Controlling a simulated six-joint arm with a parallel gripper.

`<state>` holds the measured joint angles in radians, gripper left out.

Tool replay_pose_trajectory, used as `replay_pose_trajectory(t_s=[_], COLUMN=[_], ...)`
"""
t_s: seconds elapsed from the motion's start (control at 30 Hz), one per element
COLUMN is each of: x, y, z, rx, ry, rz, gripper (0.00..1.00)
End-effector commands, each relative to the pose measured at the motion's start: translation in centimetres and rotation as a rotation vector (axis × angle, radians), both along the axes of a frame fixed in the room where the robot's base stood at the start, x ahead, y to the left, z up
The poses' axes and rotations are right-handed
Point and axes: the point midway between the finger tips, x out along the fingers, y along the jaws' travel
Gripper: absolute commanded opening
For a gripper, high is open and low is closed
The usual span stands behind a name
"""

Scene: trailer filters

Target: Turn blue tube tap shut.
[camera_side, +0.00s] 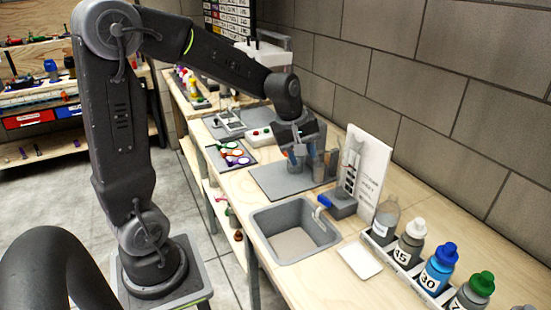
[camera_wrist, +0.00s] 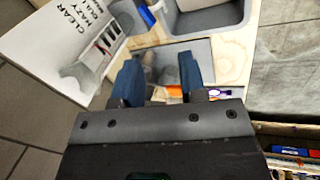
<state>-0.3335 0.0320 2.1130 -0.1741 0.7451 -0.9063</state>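A blue tap handle (camera_side: 325,201) shows at the sink side of a grey block (camera_side: 343,207). The block carries a clear upright tube (camera_side: 352,165) in front of a white board (camera_side: 369,168). In the wrist view the blue handle (camera_wrist: 147,14) is near the top, beyond my fingers. My gripper (camera_side: 305,165) is over the grey mat (camera_side: 270,182), behind the tap and apart from it. In the wrist view my gripper (camera_wrist: 160,78) has its two blue fingers well apart. A blurred greyish shape shows between them, and I cannot tell what it is.
A grey sink (camera_side: 270,218) lies in front of the tap. A white tray (camera_side: 360,260) and a row of bottles, including a blue-capped bottle (camera_side: 437,270), stand to the right. A dark mat (camera_side: 232,157) with coloured rings lies at the left. The wall is close behind.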

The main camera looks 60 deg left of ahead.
Motion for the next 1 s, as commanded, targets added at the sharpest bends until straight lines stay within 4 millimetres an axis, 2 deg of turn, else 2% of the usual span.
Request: replay_pose_trajectory(t_s=[0.3,0.6,0.8,1.0], x=[-4.2,-7.7,-8.9,-9.2], y=[-2.6,-4.1,-4.5,-4.6], z=[2.2,3.4,3.6,3.6], rx=[0.282,0.542,0.644,0.671], ry=[-0.083,-0.137,-0.152,-0.154], rz=[-0.431,-0.795,-0.929,-0.965], gripper=[0.38,0.38,0.38,0.38])
